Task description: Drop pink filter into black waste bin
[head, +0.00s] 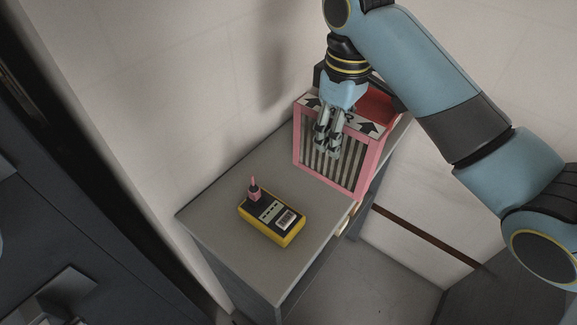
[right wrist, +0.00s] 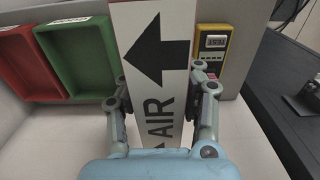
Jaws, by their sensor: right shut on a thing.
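The pink filter (head: 372,165) is a pink-framed, pleated panel with black arrows on its top edge. It is upright over the far end of the grey tabletop; I cannot tell whether its bottom touches. My right gripper (head: 328,145) is shut on its top edge. In the right wrist view, the filter's white top face (right wrist: 155,75), with a black arrow and "AIR", lies between the fingers of the right gripper (right wrist: 160,95). The black waste bin cannot be made out for certain in either view. My left gripper is not in view.
A yellow meter (head: 272,220) lies on the grey tabletop (head: 225,190), with bare room around it. A red tray (head: 378,107) is behind the filter. The right wrist view shows a green tray (right wrist: 82,60) beside the red one. A dark cabinet (head: 60,200) stands at left.

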